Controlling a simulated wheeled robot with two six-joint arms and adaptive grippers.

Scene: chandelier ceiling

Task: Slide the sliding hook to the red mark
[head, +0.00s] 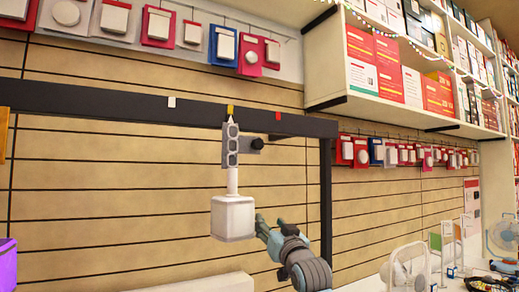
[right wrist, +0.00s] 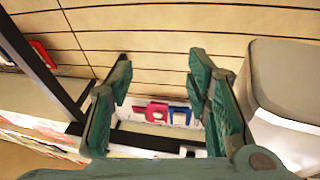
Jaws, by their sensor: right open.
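A dark horizontal rail (head: 120,101) carries a white mark (head: 172,102), a yellow mark (head: 230,110) and a red mark (head: 278,115). The grey sliding hook (head: 232,145) hangs from the rail at the yellow mark, left of the red mark. A white block (head: 233,218) hangs upright under it. My right gripper (head: 262,226) is beside the block's right side in the head view. In the right wrist view its fingers (right wrist: 160,80) are apart with nothing between them, and the pale block (right wrist: 285,85) stands to their right. My left gripper is out of view.
A dark post (head: 326,195) holds the rail's right end. A dark knob (head: 257,143) is just right of the hook. A slatted wall (head: 110,200) stands behind. A counter with fans (head: 503,237) is at lower right. Shelves of boxes (head: 375,65) are at upper right.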

